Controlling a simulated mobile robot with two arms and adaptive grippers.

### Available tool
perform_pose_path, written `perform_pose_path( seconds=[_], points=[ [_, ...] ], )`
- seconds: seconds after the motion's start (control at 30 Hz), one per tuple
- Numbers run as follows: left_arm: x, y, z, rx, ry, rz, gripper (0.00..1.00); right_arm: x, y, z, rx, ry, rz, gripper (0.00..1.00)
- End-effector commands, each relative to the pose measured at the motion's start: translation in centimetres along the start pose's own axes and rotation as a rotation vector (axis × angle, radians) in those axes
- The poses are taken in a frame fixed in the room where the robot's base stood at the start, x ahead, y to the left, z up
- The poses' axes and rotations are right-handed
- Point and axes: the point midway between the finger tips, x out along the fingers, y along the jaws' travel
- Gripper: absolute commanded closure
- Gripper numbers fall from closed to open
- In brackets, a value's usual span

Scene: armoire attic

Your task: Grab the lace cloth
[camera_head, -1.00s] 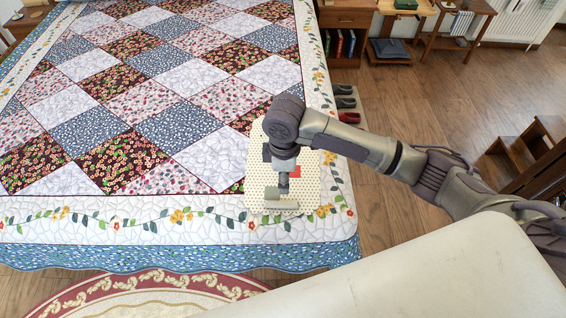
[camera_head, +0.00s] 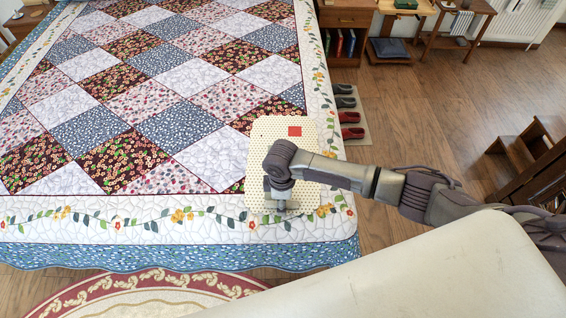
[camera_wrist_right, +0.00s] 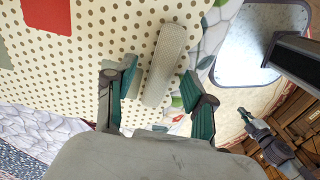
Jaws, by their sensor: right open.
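A small pale beige, bar-shaped folded cloth (camera_wrist_right: 165,62), which looks like the lace cloth, lies on a cream polka-dot board (camera_head: 305,158) at the near right corner of the bed. My right gripper (camera_wrist_right: 160,88) is open over it. In the wrist view the cloth lies between the two green-padded fingers, with gaps on both sides. In the head view my wrist (camera_head: 279,180) hides much of the cloth. What looks like my left gripper (camera_wrist_right: 254,122) is small at the right of the wrist view; its opening is unclear.
The board has a red square (camera_head: 295,131) and lies flat on the patchwork quilt (camera_head: 150,225). Shoes (camera_head: 349,117) stand on the floor right of the bed. A wooden step piece (camera_head: 535,150) is at the far right. The quilt left of the board is clear.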

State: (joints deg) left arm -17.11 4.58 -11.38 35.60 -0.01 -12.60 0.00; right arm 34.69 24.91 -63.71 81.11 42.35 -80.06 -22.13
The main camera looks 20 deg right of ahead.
Motion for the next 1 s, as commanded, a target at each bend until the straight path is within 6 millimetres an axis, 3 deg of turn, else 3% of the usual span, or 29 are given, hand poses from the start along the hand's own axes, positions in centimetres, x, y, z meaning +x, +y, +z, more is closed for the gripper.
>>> perform_pose_path(
  seconds=[0.27, 0.5, 0.6, 1.0],
  points=[
    [0.01, -0.01, 0.07, 0.000, -0.001, 0.000, 1.00, 0.31, -0.03, -0.03, -0.001, 0.000, 0.000, 0.47],
    [0.01, 0.00, 0.11, 0.001, -0.002, 0.000, 1.00, 0.29, -0.02, -0.01, 0.000, 0.000, 0.000, 0.88],
    [0.01, 0.01, 0.13, 0.001, -0.002, 0.000, 1.00, 0.28, -0.02, -0.01, 0.000, 0.000, 0.000, 1.00],
    [0.04, 0.05, 0.22, 0.002, -0.004, 0.001, 1.00, -0.30, 0.06, -0.03, 0.000, 0.002, 0.002, 1.00]
  ],
)
